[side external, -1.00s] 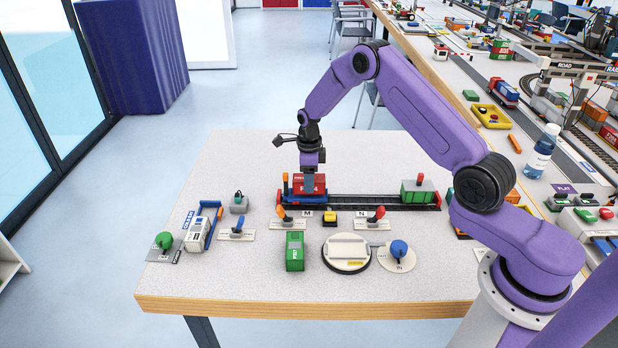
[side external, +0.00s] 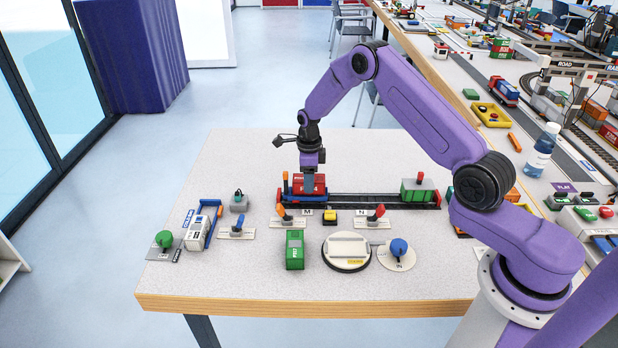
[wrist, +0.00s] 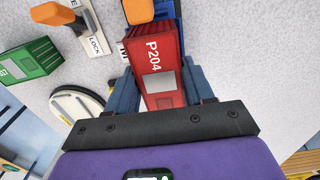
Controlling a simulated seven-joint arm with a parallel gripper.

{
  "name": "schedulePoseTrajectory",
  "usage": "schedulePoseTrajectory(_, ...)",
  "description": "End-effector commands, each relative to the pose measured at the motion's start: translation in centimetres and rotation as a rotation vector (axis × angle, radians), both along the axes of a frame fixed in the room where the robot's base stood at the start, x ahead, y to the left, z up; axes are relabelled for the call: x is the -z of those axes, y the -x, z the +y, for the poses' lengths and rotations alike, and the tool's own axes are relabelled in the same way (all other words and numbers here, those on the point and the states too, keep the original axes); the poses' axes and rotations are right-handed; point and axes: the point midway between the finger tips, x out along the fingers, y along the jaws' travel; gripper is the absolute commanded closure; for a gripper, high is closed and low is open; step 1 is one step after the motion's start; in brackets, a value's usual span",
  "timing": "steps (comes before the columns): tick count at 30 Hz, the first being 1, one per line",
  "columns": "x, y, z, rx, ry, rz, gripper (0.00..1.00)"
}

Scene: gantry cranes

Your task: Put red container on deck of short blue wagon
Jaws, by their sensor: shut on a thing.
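The red container (side external: 301,183), marked P204 in the wrist view (wrist: 154,48), is at the left end of the track. My gripper (side external: 309,177) points down at it, with a finger along each side of the container, shut on it. The short blue wagon (side external: 289,192) is directly below the container, partly hidden by it; a strip of blue also shows beyond the container in the wrist view. I cannot tell whether the container's underside touches the deck.
An orange post (side external: 285,180) stands at the wagon's left. A green container (side external: 418,191) is at the track's right end. The tabletop behind the track is clear.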

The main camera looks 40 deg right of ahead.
Motion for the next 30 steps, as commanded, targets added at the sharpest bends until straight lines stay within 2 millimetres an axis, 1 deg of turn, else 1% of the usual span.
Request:
schedulePoseTrajectory(23, 0.68, -0.03, 0.00, 0.000, 0.000, 0.000, 0.75)
schedulePoseTrajectory(24, 0.68, -0.02, 0.01, 0.000, 0.000, 0.000, 0.35)
schedulePoseTrajectory(25, 0.67, -0.02, 0.01, 0.000, 0.000, 0.000, 0.25)
schedulePoseTrajectory(26, 0.68, -0.01, 0.00, 0.000, 0.000, 0.000, 0.18)
schedulePoseTrajectory(30, 0.68, -0.01, 0.00, 0.000, 0.000, 0.000, 0.18)
